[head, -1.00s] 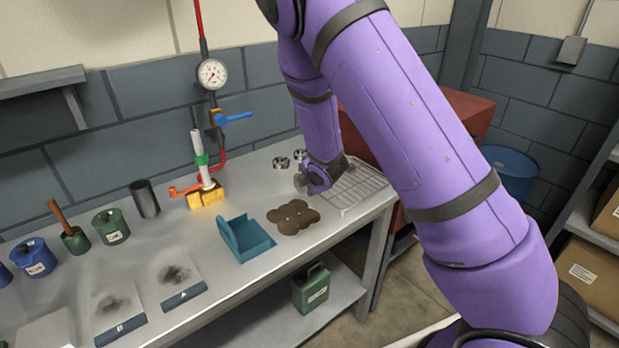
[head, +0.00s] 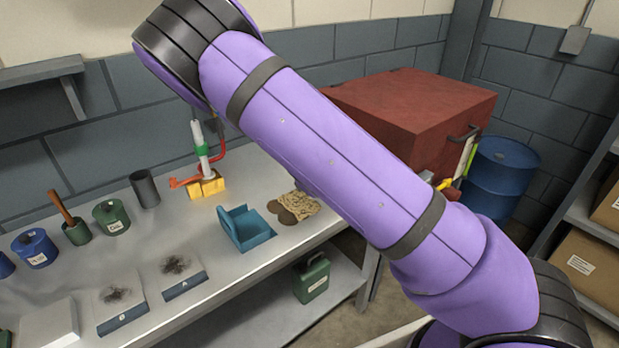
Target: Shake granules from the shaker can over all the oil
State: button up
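The oil (head: 285,214) is a dark brown puddle on the bench, just right of a blue-teal dustpan-like tray (head: 247,238). Tan granules (head: 303,206) lie on its visible right and back part. Dark lobes at its left and front are bare. My purple arm crosses in front and hides the area to the right of the puddle. My gripper is hidden behind the arm, and I cannot see the shaker can in it.
Plates marked A (head: 181,287) and B (head: 122,310) bear dark smudges. Green (head: 111,217) and blue (head: 36,248) pots, a dark cup (head: 144,189) and a yellow-based valve stand (head: 207,187) line the back. A red cabinet (head: 410,105) stands right; a green can (head: 312,279) is below.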

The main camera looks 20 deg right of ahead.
jog(key=shift+s, duration=0.15)
dwell(0.9)
jog(key=shift+s+d, duration=0.2)
jog(key=shift+s, duration=0.25)
jog(key=shift+w+a, duration=0.2)
jog(key=shift+w, duration=0.4)
jog(key=shift+a, duration=0.15)
jog(key=shift+s+a, duration=0.25)
jog(key=shift+a, duration=0.35)
jog(key=shift+s+a, duration=0.2)
jog(key=shift+a, duration=0.35)
